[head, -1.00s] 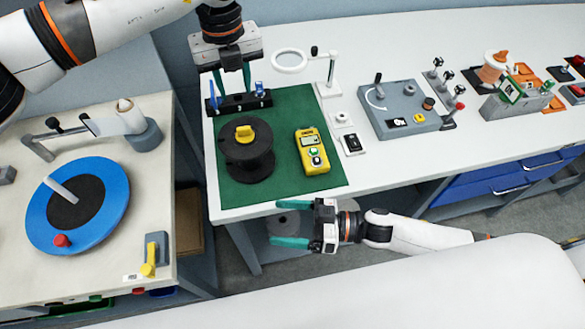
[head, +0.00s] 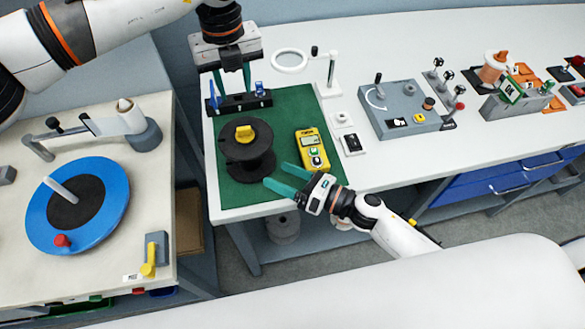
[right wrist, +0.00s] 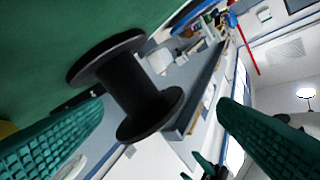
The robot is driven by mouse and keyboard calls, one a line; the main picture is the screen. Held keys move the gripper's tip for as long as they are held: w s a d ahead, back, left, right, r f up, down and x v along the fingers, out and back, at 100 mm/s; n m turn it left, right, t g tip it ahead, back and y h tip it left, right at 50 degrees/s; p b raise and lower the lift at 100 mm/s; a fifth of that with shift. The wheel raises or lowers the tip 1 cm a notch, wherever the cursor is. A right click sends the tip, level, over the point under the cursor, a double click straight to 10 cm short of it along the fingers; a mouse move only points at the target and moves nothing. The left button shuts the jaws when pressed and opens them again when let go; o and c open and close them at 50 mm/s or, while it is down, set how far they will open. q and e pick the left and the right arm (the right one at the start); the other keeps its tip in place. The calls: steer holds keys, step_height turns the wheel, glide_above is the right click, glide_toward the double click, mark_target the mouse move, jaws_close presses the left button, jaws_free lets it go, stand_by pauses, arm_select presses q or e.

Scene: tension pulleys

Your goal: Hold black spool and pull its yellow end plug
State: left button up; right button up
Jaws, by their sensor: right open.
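The black spool (head: 247,160) stands upright on the green mat (head: 290,105), with the yellow end plug (head: 244,132) in its top. In the right wrist view the spool (right wrist: 128,88) appears sideways between the finger lines; its plug cannot be made out there. My right gripper (head: 277,175) is open and empty at the mat's front edge, its teal fingers pointing toward the spool, just right of and in front of it without touching. My left gripper (head: 232,82) points down behind the spool, at the black rack (head: 238,103), fingers apart; nothing is visibly held.
A yellow meter (head: 312,149) lies on the mat close to my right gripper. A magnifier stand (head: 331,86) and a grey crank box (head: 398,108) stand to the right. A separate left table carries a blue disc (head: 112,197). Between the tables is a gap.

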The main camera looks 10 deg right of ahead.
mark_target(250, 148)
steer(key=n, duration=0.2)
steer(key=w+d+n+t+h, duration=0.1)
steer(key=n, duration=0.2)
steer(key=shift+w+d+f+n, duration=0.25)
steer(key=shift+w+d+n, duration=0.05)
steer(key=shift+w+d, duration=0.1)
steer(key=x, duration=1.1)
steer(key=shift+w+a+f, duration=0.1)
steer(key=shift+w+a, duration=0.05)
steer(key=shift+w, duration=0.3)
steer(key=shift+c, duration=0.2)
